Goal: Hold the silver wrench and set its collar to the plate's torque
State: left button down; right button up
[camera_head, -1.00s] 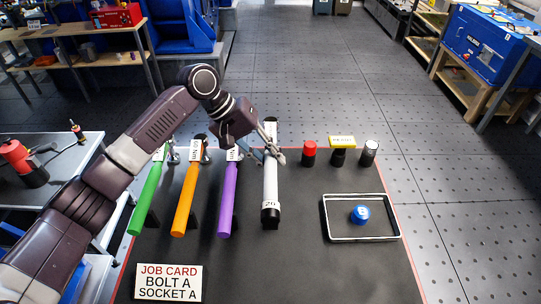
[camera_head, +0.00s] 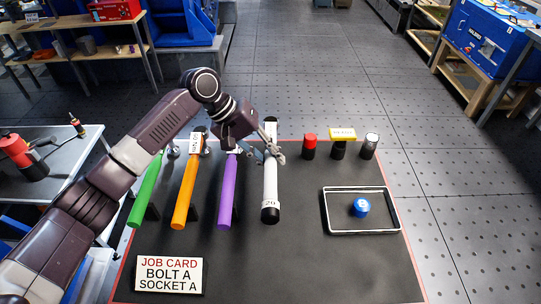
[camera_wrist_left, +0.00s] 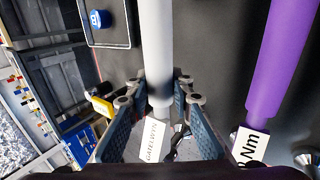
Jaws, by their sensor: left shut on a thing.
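The silver wrench (camera_head: 270,188) lies lengthwise on the dark mat, right of the purple wrench (camera_head: 228,190). Its near end has a black collar (camera_head: 270,214) with a white band above it that reads what looks like 20. My left gripper (camera_head: 272,152) is shut on the silver wrench near its far end. In the left wrist view the blue-padded fingers (camera_wrist_left: 160,100) stand on both sides of the silver shaft (camera_wrist_left: 156,40), above a white label. The job card (camera_head: 169,275) reads BOLT A, SOCKET A. My right gripper is not in view.
Orange (camera_head: 185,190) and green (camera_head: 146,195) wrenches lie to the left. A red-topped piece (camera_head: 310,147), a yellow-labelled piece (camera_head: 341,140) and a silver-topped piece (camera_head: 369,147) stand at the back right. A tray (camera_head: 327,222) holds a blue piece (camera_head: 361,207). The front middle is clear.

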pick_arm(q)
jog(key=shift+f, duration=1.6)
jog(key=c, duration=1.7)
grip_release()
jog(key=shift+f, duration=0.1)
grip_shut()
